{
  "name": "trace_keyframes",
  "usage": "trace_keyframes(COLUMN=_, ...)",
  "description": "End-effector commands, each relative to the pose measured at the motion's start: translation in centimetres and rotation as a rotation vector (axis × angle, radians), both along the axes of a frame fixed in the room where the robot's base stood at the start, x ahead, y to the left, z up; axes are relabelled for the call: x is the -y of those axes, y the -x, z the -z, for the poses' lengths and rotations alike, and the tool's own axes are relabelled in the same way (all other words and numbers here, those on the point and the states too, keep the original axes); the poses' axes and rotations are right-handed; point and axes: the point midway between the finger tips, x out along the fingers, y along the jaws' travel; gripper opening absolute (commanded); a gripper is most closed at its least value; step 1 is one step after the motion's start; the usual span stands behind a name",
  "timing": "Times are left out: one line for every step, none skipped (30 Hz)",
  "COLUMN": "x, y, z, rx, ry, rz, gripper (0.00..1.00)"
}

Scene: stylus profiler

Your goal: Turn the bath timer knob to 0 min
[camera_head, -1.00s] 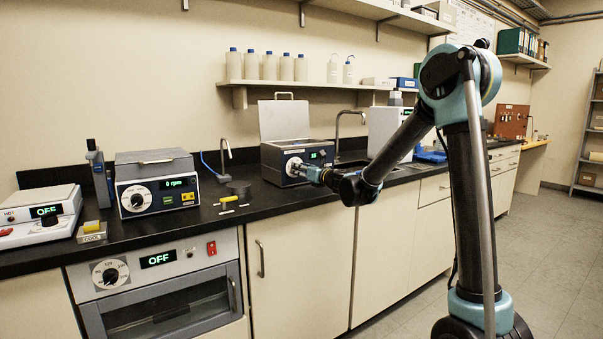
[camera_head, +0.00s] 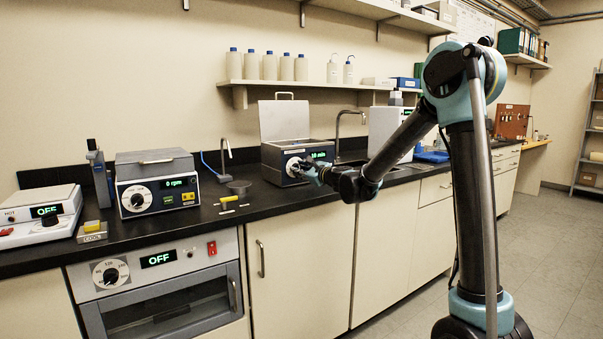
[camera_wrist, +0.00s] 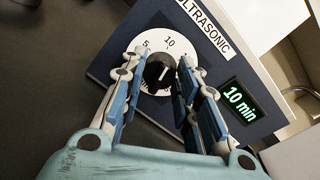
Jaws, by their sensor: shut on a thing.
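The ultrasonic bath (camera_head: 275,165) is a dark box with an open lid, standing on the black counter. Its timer knob (camera_wrist: 158,75) is black and sits in a white dial (camera_wrist: 150,42) with 5 and 10 legible; the rest of the scale is partly behind the fingers. A light mark on the knob points roughly toward 10. The green display (camera_wrist: 239,103) reads 10 min. My gripper (camera_wrist: 163,66) is shut on the knob, one blue finger on each side. In the head view my gripper (camera_head: 306,171) reaches the bath's front from the right.
The floor in front of the cabinets is clear.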

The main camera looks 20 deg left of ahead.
Motion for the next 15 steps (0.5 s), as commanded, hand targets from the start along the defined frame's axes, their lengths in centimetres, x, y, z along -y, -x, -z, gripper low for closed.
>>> trace_keyframes(x=0.08, y=-0.12, z=-0.02, rx=0.034, ry=0.029, rz=0.003, gripper=0.05)
trace_keyframes(x=0.07, y=-0.11, z=-0.03, rx=0.055, ry=0.047, rz=0.003, gripper=0.05)
trace_keyframes(x=0.06, y=-0.10, z=-0.03, rx=0.084, ry=0.071, rz=0.003, gripper=0.05)
trace_keyframes(x=0.06, y=-0.09, z=-0.04, rx=0.106, ry=0.091, rz=0.003, gripper=0.05)
trace_keyframes(x=0.05, y=-0.08, z=-0.03, rx=0.128, ry=0.110, rz=0.003, gripper=0.05)
trace_keyframes(x=0.05, y=-0.08, z=-0.04, rx=0.157, ry=0.135, rz=0.002, gripper=0.05)
trace_keyframes(x=0.05, y=-0.08, z=-0.04, rx=0.178, ry=0.153, rz=0.003, gripper=0.05)
trace_keyframes(x=0.04, y=-0.07, z=-0.04, rx=0.200, ry=0.171, rz=0.002, gripper=0.05)
trace_keyframes(x=0.04, y=-0.07, z=-0.04, rx=0.228, ry=0.196, rz=0.003, gripper=0.05)
trace_keyframes(x=0.05, y=-0.06, z=-0.05, rx=0.250, ry=0.215, rz=0.003, gripper=0.05)
trace_keyframes(x=0.04, y=-0.06, z=-0.04, rx=0.273, ry=0.233, rz=0.004, gripper=0.05)
trace_keyframes(x=0.03, y=-0.04, z=-0.04, rx=0.301, ry=0.258, rz=0.003, gripper=0.05)
trace_keyframes(x=0.03, y=-0.04, z=-0.04, rx=0.322, ry=0.275, rz=0.003, gripper=0.05)
trace_keyframes(x=0.02, y=-0.03, z=-0.04, rx=0.344, ry=0.295, rz=0.002, gripper=0.05)
trace_keyframes(x=0.01, y=-0.01, z=-0.03, rx=0.373, ry=0.319, rz=0.002, gripper=0.05)
